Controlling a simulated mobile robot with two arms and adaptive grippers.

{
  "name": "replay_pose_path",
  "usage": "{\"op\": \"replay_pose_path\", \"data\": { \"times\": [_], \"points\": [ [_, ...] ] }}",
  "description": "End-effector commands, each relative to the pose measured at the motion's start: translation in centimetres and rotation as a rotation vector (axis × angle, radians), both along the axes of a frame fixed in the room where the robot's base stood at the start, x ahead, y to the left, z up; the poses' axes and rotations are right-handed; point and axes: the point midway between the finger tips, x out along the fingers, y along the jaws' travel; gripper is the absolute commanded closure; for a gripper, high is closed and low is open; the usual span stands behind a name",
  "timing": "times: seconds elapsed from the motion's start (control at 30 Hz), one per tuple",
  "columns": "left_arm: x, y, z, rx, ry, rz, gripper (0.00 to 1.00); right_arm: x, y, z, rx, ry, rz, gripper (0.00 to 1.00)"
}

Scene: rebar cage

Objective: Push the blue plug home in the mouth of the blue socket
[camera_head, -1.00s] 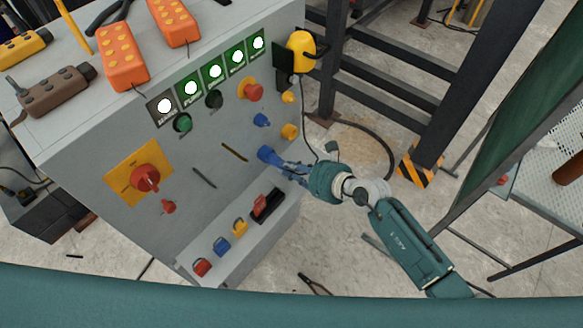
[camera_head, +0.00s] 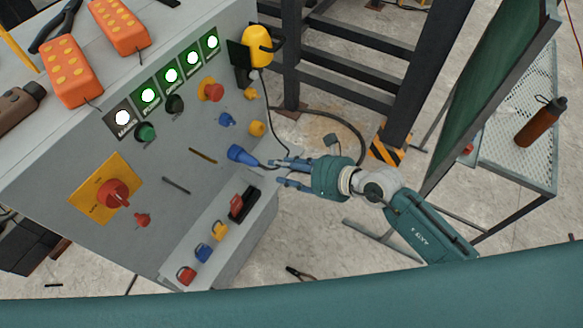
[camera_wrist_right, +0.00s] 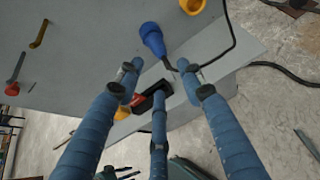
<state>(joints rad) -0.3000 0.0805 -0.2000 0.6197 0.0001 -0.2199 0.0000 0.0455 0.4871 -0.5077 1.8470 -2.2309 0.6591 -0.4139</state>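The blue plug (camera_head: 240,154) sits at the front face of the grey cabinet, its narrow cable end pointing out to the right. It also shows in the right wrist view (camera_wrist_right: 153,39), with a dark cable from its tail. The blue socket's mouth is not clearly visible behind the plug, so I cannot tell how deep the plug sits. My right gripper (camera_head: 276,172) is just right of the plug's tail, fingers spread and empty. In the right wrist view its fingers (camera_wrist_right: 158,80) stand apart, with the plug beyond their tips. My left gripper is not in view.
The cabinet face carries a red rotary switch (camera_head: 115,193), a yellow fitting (camera_head: 257,128) and lit green indicators (camera_head: 171,75). Below is a ledge with padlocks (camera_head: 203,252). A yellow device (camera_head: 257,46) hangs at the cabinet's corner.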

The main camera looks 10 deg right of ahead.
Motion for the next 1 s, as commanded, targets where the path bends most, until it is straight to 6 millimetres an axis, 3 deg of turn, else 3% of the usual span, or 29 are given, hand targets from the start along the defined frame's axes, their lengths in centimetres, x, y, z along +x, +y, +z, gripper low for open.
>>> {"op": "replay_pose_path", "data": {
  "times": [0.2,0.8,1.0],
  "points": [
    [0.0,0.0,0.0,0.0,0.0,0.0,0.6,-1.2,-1.6,1.1,0.0,0.001,0.0,0.62],
    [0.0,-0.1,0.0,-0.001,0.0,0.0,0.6,-1.4,-1.7,1.3,0.001,0.002,0.0,0.62],
    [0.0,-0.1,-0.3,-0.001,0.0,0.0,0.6,-1.2,-1.7,-0.9,0.15,0.13,-0.09,0.62]
  ]
}}
